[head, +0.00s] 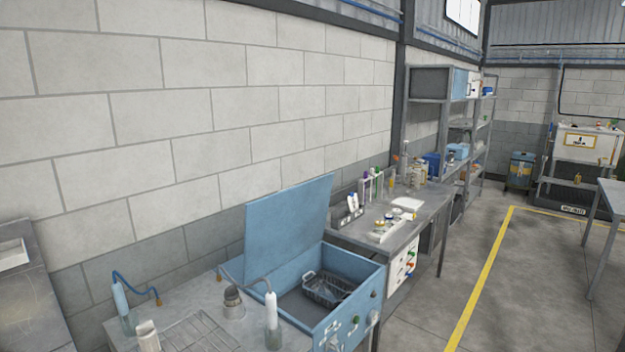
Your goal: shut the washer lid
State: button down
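The washer is a blue box (352,318) at the bottom middle of the head view. Its blue lid (288,228) stands open, raised up at the back left and leaning toward the wall. A dark wire basket (330,288) sits inside the open washer. Small knobs and fittings show on the washer's front face. My gripper is not in view.
A metal counter (205,300) with bottles and a wire rack adjoins the washer's left. A bench (425,222) with test tubes and small containers stands behind it. Shelves (460,125) line the wall. Open floor (490,285) with a yellow line lies right.

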aim_at(279, 225)
jog(key=i+l, duration=0.65)
jog(key=l, duration=0.25)
jog(key=i+l, duration=0.35)
jog(key=i+l+u, duration=0.1)
jog(key=i+l, duration=0.2)
jog(key=l, duration=0.2)
